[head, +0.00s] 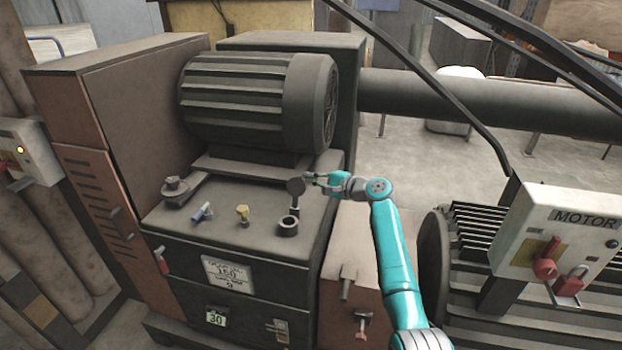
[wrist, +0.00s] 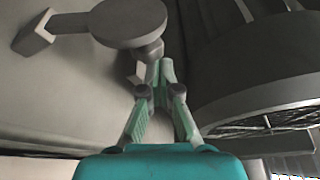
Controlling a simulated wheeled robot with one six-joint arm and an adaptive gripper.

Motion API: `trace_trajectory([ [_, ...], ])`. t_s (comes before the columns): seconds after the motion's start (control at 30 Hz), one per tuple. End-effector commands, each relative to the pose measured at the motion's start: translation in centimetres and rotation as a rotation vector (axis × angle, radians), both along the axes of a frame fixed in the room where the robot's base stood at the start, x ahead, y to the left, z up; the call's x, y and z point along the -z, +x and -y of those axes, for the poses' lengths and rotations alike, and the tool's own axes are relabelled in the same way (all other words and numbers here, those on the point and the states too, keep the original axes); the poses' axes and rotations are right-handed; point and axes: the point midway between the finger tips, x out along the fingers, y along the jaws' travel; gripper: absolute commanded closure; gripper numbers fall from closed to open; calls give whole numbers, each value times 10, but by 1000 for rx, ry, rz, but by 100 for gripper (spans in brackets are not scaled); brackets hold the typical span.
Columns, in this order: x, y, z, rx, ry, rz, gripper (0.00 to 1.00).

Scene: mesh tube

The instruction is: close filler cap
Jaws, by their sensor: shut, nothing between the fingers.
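The filler cap (head: 296,187) is a dark round disc, standing raised on its hinge above the short filler neck (head: 288,226) on top of the machine. In the wrist view the cap (wrist: 128,22) is a grey disc just beyond my fingertips, with an arm running left to a small block. My gripper (head: 309,178) is beside the cap, at its right and a little above it in the head view. In the wrist view my gripper (wrist: 155,72) has its fingertips together with nothing between them, close to the cap's edge. I cannot tell whether they touch it.
A large ribbed motor (head: 240,100) stands just behind the cap. A yellow fitting (head: 243,214), a blue-grey fitting (head: 202,213) and a dark knob (head: 175,186) stand on the same top, left of the neck. A motor switch box (head: 560,240) is at the right.

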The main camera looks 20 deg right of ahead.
Motion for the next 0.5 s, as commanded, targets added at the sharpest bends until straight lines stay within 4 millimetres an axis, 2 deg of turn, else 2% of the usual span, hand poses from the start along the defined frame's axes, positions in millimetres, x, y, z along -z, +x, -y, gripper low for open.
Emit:
trace_trajectory([
  [0.5,-24,-24,-19,-2,-240,316,100],
])
